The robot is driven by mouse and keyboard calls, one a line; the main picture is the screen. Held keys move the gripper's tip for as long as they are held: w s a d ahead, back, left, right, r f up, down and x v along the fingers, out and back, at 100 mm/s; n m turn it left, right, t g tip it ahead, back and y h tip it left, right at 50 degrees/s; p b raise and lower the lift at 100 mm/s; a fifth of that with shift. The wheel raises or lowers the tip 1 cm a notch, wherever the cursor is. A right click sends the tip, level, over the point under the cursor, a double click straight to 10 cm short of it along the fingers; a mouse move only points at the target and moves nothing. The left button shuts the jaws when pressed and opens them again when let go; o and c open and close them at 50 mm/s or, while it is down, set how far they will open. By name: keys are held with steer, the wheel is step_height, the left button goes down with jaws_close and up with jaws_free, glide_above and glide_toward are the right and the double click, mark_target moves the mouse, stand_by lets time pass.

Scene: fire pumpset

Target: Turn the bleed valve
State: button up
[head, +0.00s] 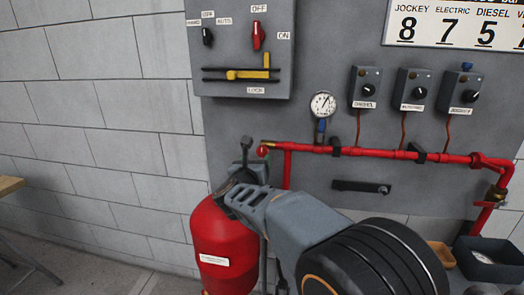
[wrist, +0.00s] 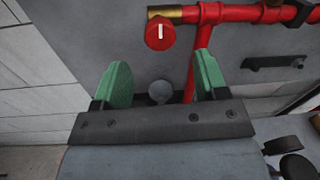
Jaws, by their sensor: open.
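A round red knob (wrist: 159,33) with a white line, apparently the bleed valve, sits below the brass left end of the red pipe (wrist: 235,14). The white line stands upright. In the head view the knob (head: 262,151) shows small, just above my arm's end. My gripper (wrist: 162,80) is open in the wrist view. Its two green fingers are spread apart and empty, below the knob in the picture and not touching it. A grey round part shows beyond and between the fingers. The fingers cannot be made out in the head view.
A red tank (head: 222,245) stands below, beside my arm. A pressure gauge (head: 322,105) and three grey switch boxes (head: 413,90) are on the panel above the pipe. A black handle (head: 360,187) is below it. A dark bin (head: 488,258) is at lower right.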

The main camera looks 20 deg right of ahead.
mark_target(261, 152)
steer(key=p+x, duration=0.1)
steer(key=x, duration=0.7)
steer(key=shift+w, duration=0.1)
steer(key=shift+c, duration=0.4)
steer(key=c, duration=0.8)
